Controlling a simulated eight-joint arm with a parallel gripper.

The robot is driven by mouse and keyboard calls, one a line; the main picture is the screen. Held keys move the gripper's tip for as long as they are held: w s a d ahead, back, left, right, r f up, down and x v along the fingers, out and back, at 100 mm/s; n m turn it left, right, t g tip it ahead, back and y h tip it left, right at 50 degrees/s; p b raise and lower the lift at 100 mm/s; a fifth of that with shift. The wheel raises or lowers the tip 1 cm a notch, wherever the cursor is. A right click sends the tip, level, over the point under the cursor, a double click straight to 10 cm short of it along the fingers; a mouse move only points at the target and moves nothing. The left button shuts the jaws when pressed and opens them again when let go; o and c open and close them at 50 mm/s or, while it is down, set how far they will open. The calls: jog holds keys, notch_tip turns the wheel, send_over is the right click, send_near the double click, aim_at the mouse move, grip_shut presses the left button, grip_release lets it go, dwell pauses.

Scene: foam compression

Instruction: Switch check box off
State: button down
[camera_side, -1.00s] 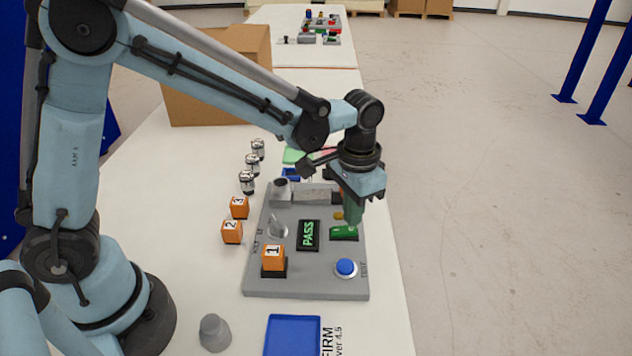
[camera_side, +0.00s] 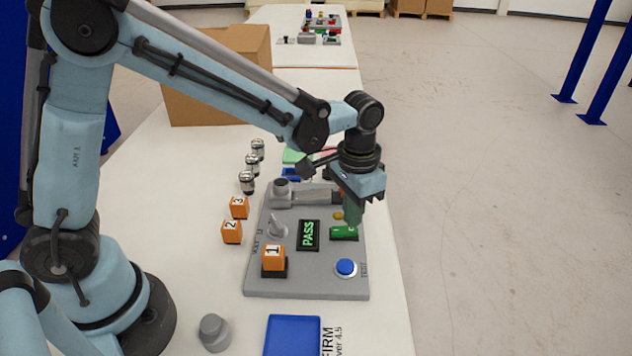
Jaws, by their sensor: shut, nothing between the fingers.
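The grey test box (camera_side: 320,280) lies on the white table. On it, a green rocker switch (camera_side: 344,232) sits at the right, beside a dark display (camera_side: 308,236) reading PASS in green. A blue round button (camera_side: 346,267) is at the front right. An orange cube marked 1 (camera_side: 273,257) sits in a dark holder at the front left. A grey lever (camera_side: 278,228) stands behind the cube. My gripper (camera_side: 353,222) points down just above the green switch, shut and empty. Whether its tips touch the switch I cannot tell.
Orange cubes marked 2 (camera_side: 232,231) and 3 (camera_side: 239,207) stand left of the box, with several small metallic cylinders behind. A blue tray (camera_side: 293,335) and a grey knob-like piece (camera_side: 215,332) are in front. A cardboard box (camera_side: 235,50) stands at the back left.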

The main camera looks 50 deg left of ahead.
jog(key=shift+f, duration=0.8)
dwell(0.4)
jog(key=shift+r, duration=3.5)
jog(key=s+a+r+n+t, duration=0.3)
jog(key=s+a+t, duration=0.4)
jog(key=s+a, duration=0.3)
jog(key=shift+s+a+r, duration=0.2)
jog(key=shift+s+a, duration=0.1)
jog(key=shift+a, duration=0.3)
